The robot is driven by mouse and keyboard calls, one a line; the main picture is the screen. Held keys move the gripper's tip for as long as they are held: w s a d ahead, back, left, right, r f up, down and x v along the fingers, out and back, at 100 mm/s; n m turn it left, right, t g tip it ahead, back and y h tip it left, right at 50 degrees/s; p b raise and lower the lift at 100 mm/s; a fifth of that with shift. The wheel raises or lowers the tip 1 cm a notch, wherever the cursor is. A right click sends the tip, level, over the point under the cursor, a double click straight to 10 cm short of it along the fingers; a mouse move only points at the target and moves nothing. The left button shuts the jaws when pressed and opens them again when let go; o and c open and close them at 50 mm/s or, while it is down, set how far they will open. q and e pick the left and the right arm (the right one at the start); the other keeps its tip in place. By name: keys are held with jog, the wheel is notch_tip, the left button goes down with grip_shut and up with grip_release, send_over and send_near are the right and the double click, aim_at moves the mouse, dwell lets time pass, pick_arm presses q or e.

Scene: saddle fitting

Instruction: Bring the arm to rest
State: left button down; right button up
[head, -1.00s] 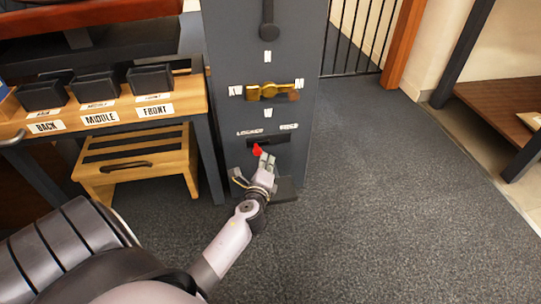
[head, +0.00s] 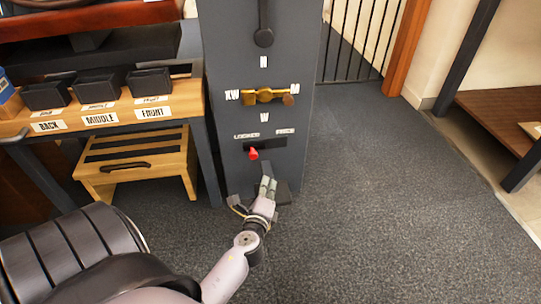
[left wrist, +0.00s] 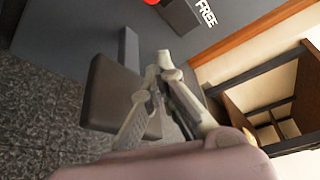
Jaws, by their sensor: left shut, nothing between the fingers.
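My left gripper (head: 267,186) is shut and empty, low in front of the dark grey cabinet (head: 222,70) in the head view. It also shows in the left wrist view (left wrist: 160,75), with its fingertips together. A red lever (head: 253,154) on the cabinet sits at the left end of its dark slot, below the LOCKED label. The gripper is below the lever and apart from it. In the left wrist view a bit of the red lever (left wrist: 150,2) shows at the top edge, beside the FREE label. My right gripper is not in view.
A brass handle (head: 264,96) sits higher on the cabinet. A wooden bench (head: 185,120) with dark bins marked BACK, MIDDLE and FRONT stands at the left, above a wooden step stool (head: 120,185). A shelf (head: 490,115) stands at the right. The carpet floor (head: 390,210) between is clear.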

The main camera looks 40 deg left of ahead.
pick_arm(q)
jog(key=shift+s+d+r, duration=0.1)
jog(key=shift+s+d, duration=0.25)
jog(key=shift+s, duration=0.3)
